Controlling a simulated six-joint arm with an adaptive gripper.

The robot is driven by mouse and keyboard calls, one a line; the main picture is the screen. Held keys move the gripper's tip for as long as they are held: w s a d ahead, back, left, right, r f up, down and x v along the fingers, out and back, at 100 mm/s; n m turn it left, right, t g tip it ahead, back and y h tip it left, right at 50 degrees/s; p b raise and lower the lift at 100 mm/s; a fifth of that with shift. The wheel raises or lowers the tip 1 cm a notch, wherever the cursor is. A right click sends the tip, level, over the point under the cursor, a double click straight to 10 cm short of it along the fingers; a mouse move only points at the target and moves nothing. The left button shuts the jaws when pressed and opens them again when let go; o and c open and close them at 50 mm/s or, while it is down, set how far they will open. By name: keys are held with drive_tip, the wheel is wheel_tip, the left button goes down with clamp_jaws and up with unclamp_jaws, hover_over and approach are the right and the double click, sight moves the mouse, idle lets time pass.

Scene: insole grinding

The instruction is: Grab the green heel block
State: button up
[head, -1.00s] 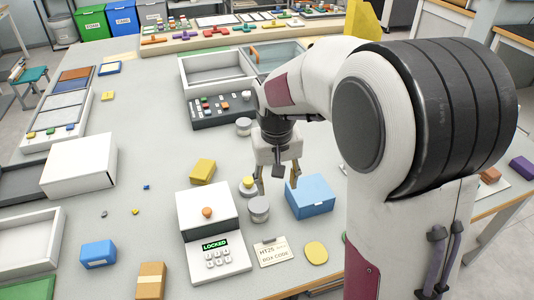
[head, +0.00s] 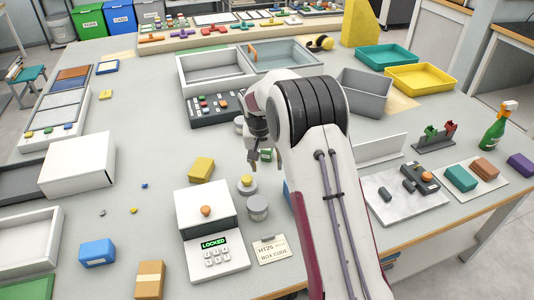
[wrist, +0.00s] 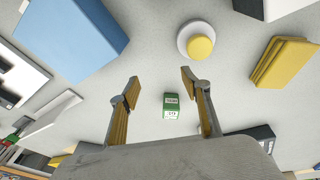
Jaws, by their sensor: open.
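A small green block (head: 266,154) with white labels lies on the table, partly hidden by my gripper in the head view. In the wrist view the green block (wrist: 172,109) lies beyond and between the two fingertips, with clear space around it. My gripper (head: 262,165) is open and empty above the table near it; its fingers (wrist: 160,88) stand wide apart in the wrist view. Other green pieces are a teal block (head: 461,178) at the right and a green piece (head: 430,132) on a dark stand. The frames do not name which is the heel block.
A grey round with a yellow top (head: 247,184), a grey canister (head: 257,207) and a yellow block (head: 201,169) stand near my gripper. A blue box (wrist: 72,37) is close by. Behind are a dark button panel (head: 215,108) and a grey bin (head: 364,95).

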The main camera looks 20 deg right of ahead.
sight(267, 153)
drive_tip(key=shift+m+t, duration=0.5)
drive_tip(key=shift+m, duration=0.1)
drive_tip(key=w, duration=0.3)
drive_tip(key=w+d, duration=0.1)
drive_tip(key=w, duration=0.1)
drive_tip(key=shift+w+f, duration=0.25)
drive_tip(key=shift+m+t+h, duration=0.4)
drive_tip(key=shift+m+t, duration=0.3)
drive_tip(key=shift+m, duration=0.1)
drive_tip(key=w+r, duration=0.3)
drive_tip(key=shift+w+d, duration=0.15)
drive_tip(key=shift+d, duration=0.2)
drive_tip(key=shift+x, duration=1.25)
drive_tip(key=shift+s+d+x, duration=0.15)
drive_tip(key=shift+x, duration=1.15)
drive_tip(key=shift+s+d+x, duration=0.1)
drive_tip(key=shift+x, duration=1.2)
